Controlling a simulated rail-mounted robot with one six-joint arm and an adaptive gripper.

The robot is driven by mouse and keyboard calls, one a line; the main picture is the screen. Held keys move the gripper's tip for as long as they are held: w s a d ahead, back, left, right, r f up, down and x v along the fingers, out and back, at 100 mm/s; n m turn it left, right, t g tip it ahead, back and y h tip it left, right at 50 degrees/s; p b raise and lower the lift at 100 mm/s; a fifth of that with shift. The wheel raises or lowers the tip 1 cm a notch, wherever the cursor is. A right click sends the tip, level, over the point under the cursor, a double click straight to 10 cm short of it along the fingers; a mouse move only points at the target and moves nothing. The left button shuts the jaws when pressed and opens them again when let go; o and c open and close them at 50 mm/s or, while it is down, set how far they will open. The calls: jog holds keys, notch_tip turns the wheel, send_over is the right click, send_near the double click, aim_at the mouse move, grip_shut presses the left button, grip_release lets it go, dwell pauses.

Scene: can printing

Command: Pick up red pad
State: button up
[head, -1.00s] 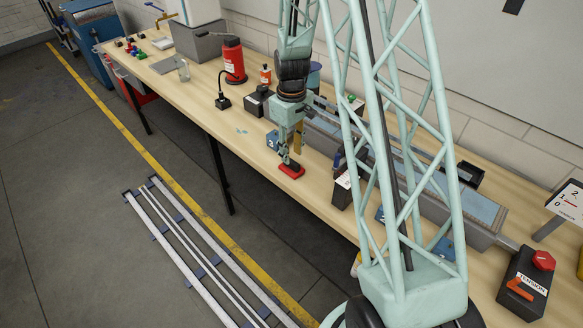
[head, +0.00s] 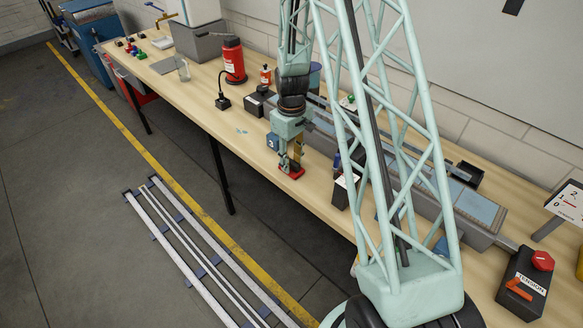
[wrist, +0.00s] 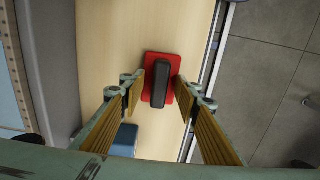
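The red pad (wrist: 148,92) is a flat red block with a dark raised handle (wrist: 161,84) on top. It lies on the wooden bench near the front edge. In the head view the red pad (head: 291,171) shows at the foot of my gripper (head: 291,163), partly hidden by the fingers. In the wrist view my gripper (wrist: 158,97) is open, with one finger on each side of the pad and its handle. Gaps show between the fingers and the handle, so nothing is gripped.
A blue block (wrist: 125,140) lies close beside the gripper. A grey conveyor-like machine (head: 470,205) runs along the back of the bench, and a black box (head: 345,188) stands to the right. Bare bench (head: 225,125) lies to the left.

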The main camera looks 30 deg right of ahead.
aim_at(291, 161)
jog(key=shift+f, duration=0.1)
jog(key=shift+c, duration=0.7)
jog(key=c, duration=0.9)
jog(key=shift+r, duration=0.2)
jog(key=shift+r, duration=1.55)
jog(key=s+a, duration=0.1)
jog(key=s, duration=0.4)
jog(key=s+a+r+b, duration=0.1)
jog(key=s+a, duration=0.1)
jog(key=s, duration=0.3)
jog(key=s+a+b, duration=0.1)
jog(key=s, duration=0.4)
jog(key=shift+s+a+r, duration=0.2)
jog(key=shift+r, duration=0.05)
